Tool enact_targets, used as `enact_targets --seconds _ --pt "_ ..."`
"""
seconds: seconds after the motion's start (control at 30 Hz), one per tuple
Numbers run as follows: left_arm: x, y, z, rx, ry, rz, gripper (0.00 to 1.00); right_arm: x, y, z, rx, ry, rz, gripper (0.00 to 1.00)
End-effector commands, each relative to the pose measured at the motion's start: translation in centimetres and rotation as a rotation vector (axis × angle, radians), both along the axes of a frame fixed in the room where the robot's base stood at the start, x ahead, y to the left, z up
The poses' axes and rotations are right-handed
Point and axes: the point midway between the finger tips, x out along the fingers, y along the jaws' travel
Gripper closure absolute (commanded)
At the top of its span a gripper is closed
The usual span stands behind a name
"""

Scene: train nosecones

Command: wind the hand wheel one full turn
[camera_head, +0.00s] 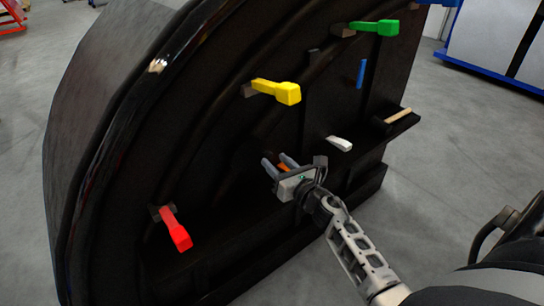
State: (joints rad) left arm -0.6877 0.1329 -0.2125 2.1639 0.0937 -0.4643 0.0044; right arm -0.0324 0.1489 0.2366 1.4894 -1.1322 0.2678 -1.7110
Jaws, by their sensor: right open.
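My right gripper (277,161) reaches in from the lower right to the dark face of the nosecone (215,140). Its two grey fingers are apart. A small orange part (284,168) shows between or just behind the fingers. I cannot tell whether it belongs to the hand wheel or whether the fingers touch it. The hand wheel's rim cannot be made out clearly against the black panel. My left gripper is out of view.
On the nosecone are a red handle (178,234) at lower left, a yellow handle (276,91) above the gripper and a green handle (376,28) at upper right. A white piece (340,143) and a wooden-handled tool (398,116) lie on the ledge. Grey floor (470,140) is clear at right.

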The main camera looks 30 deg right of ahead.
Motion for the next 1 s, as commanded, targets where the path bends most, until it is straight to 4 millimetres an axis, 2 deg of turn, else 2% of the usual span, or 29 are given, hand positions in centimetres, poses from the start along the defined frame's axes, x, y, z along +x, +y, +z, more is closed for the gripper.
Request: enact_targets --seconds 0.03,0.2,0.57,0.7,1.0 --pt "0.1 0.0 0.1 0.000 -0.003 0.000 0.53 0.9 0.0 0.1 0.001 -0.001 0.000 0.59" --pt "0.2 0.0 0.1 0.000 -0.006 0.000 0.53 2.4 0.0 0.0 0.002 0.000 0.000 0.59" --pt "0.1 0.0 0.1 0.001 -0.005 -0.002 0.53 2.8 0.1 0.0 0.001 0.000 0.000 0.59" --pt "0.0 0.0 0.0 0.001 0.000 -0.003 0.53 2.8 0.1 0.0 0.002 0.000 0.000 0.98" --pt "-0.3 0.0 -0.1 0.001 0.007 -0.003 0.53 2.8 0.0 -0.1 0.017 0.002 0.000 1.00"
